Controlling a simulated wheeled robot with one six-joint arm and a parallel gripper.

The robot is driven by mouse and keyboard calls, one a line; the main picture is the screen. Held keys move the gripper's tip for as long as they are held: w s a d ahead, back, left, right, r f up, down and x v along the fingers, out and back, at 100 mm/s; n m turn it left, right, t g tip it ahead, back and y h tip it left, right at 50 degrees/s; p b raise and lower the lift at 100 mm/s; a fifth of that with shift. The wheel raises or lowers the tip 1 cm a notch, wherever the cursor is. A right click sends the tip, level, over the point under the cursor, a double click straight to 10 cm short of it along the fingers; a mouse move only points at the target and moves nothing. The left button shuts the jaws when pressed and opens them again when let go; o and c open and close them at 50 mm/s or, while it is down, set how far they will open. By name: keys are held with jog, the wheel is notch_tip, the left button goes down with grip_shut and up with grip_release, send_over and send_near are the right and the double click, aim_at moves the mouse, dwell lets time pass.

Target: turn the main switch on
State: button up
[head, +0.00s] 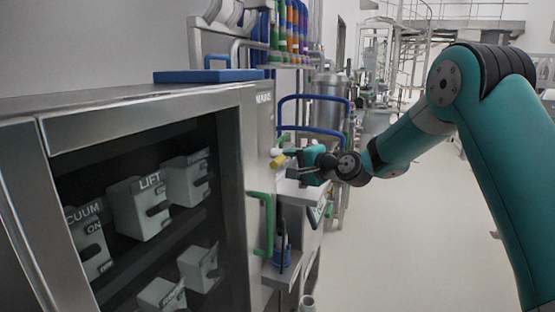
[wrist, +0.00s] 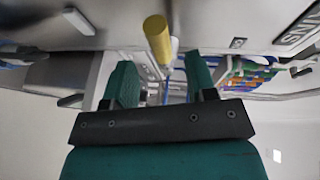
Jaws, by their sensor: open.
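The main switch shows as a yellow handle (head: 278,161) on the side face of the steel cabinet, below the lettering MAINS (head: 264,98). In the wrist view the yellow handle (wrist: 158,38) stands out just ahead of the fingertips, between the lines of the two fingers. My gripper (head: 293,164) is close to the handle in the head view. In the wrist view my gripper (wrist: 161,78) has its two green fingers apart with nothing between them. I cannot tell whether a finger touches the handle.
The cabinet's dark front window (head: 140,215) shows grey switch blocks, including one marked LIFT (head: 140,208). A green handle (head: 266,224) sticks out below the switch. A blue rail (head: 312,98) and steel equipment stand behind. The floor (head: 410,235) at right is clear.

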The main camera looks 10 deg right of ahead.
aim_at(281, 162)
jog(key=x, duration=0.6)
jog(key=shift+a+f+p, duration=0.1)
jog(key=shift+p, duration=0.3)
grip_shut()
